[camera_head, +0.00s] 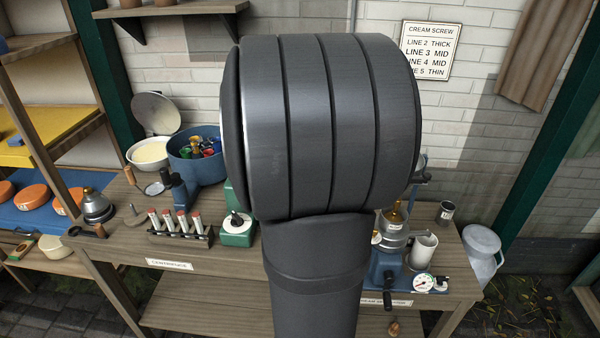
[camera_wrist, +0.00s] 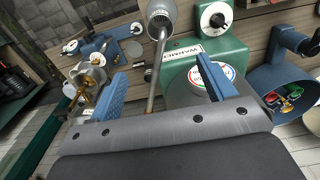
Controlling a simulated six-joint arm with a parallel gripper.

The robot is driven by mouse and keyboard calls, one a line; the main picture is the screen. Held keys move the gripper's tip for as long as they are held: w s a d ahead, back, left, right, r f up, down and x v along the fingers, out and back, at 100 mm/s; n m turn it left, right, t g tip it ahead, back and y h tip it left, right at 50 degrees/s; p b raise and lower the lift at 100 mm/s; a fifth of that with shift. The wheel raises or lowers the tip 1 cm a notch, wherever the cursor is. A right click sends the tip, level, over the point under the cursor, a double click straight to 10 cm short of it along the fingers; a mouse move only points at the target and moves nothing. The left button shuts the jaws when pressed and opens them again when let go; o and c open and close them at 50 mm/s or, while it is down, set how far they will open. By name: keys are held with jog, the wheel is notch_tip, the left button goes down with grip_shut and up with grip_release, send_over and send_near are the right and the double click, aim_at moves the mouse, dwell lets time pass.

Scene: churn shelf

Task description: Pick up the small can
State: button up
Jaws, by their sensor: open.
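A small dark grey metal can (camera_head: 446,212) stands upright at the right end of the wooden bench in the head view. I cannot pick it out surely in the wrist view. My gripper (camera_wrist: 160,88) shows in the wrist view with its two blue fingers wide apart and nothing held between them. A grey rod ending in a light grey cylinder (camera_wrist: 160,14) shows beyond the gap; I cannot tell whether they touch a finger. In the head view my arm covers the middle of the bench and hides my gripper.
A green warmer box (camera_wrist: 205,60) is close beyond the right finger. A blue tub (camera_head: 207,165) stands left on the bench. A larger pale can (camera_head: 482,250) stands beyond the bench's right end.

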jog(key=shift+f, duration=0.1)
jog(key=s+d+f+m+t+y, duration=0.1)
jog(key=d+f+m+y, duration=0.2)
jog(key=m, duration=0.9)
jog(key=s+d+f+m+t+y, duration=0.1)
jog(key=s+d+f+m, duration=0.3)
jog(key=m, duration=0.7)
jog(key=shift+w+r+x, duration=0.1)
jog(key=shift+w+x, duration=0.25)
jog(key=shift+x, duration=2.45)
jog(key=shift+w+r+x, duration=0.1)
jog(key=shift+w+x, duration=0.25)
jog(key=shift+x, duration=2.45)
jog(key=shift+w+r+x, duration=0.1)
jog(key=shift+w+x, duration=0.2)
jog(key=shift+x, duration=2.5)
jog(key=shift+a, duration=0.2)
jog(key=c, duration=1.1)
